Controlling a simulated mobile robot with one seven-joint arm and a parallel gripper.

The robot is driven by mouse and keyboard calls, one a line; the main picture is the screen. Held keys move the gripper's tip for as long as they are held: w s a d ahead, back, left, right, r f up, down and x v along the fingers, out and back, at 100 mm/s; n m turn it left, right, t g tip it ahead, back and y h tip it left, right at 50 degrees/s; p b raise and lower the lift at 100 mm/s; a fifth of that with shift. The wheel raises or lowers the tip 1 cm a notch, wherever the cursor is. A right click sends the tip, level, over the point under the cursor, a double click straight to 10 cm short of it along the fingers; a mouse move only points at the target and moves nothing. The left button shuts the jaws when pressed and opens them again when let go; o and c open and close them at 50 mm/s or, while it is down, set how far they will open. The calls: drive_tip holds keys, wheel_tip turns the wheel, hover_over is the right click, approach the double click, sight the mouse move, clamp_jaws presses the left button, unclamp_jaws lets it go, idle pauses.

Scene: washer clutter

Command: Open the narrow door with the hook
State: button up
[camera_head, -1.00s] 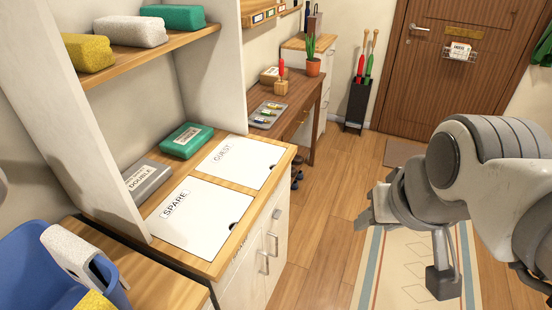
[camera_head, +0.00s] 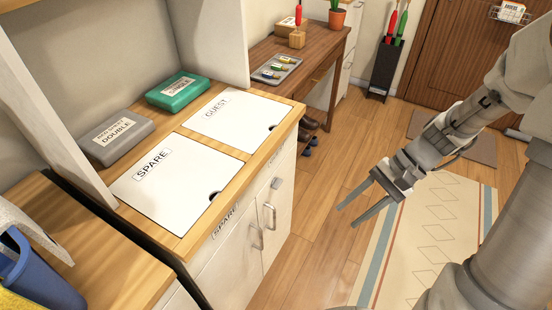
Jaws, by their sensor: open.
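The white cabinet front (camera_head: 232,262) under the wooden counter has two door panels with upright metal bar handles, a nearer one (camera_head: 257,237) and a farther one (camera_head: 270,216). The farther panel (camera_head: 285,205) looks narrower and seems shut. A small grey metal piece (camera_head: 277,183) sits high on it; I cannot tell if it is the hook. My gripper (camera_head: 346,217) is open and empty, its two long fingers pointing left toward the cabinet. It hangs over the floor to the right of the handles, clear of the doors.
White lids marked SPARE (camera_head: 170,185) and GUEST (camera_head: 232,116) lie on the counter. Grey (camera_head: 115,138) and green (camera_head: 178,91) boxes lie behind them. A brown desk (camera_head: 320,42) stands beyond, with shoes below. Floor between cabinet and rug (camera_head: 440,235) is clear.

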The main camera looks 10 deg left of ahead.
drive_tip(key=w+a+f+m+t+y+b, duration=0.1)
drive_tip(key=a+f+m+t+y+b, duration=0.15)
drive_tip(key=f+m+y+b, duration=0.75)
drive_tip(key=w+a+f+m+t+y+p, duration=0.1)
drive_tip(key=w+f+m+t, duration=0.2)
drive_tip(key=f, duration=1.6)
drive_tip(key=w+a+b, duration=0.2)
drive_tip(key=a, duration=1.4)
drive_tip(key=shift+a+r+t, duration=0.15)
drive_tip(key=shift+a+t, duration=0.2)
drive_tip(key=shift+c, duration=0.2)
clamp_jaws()
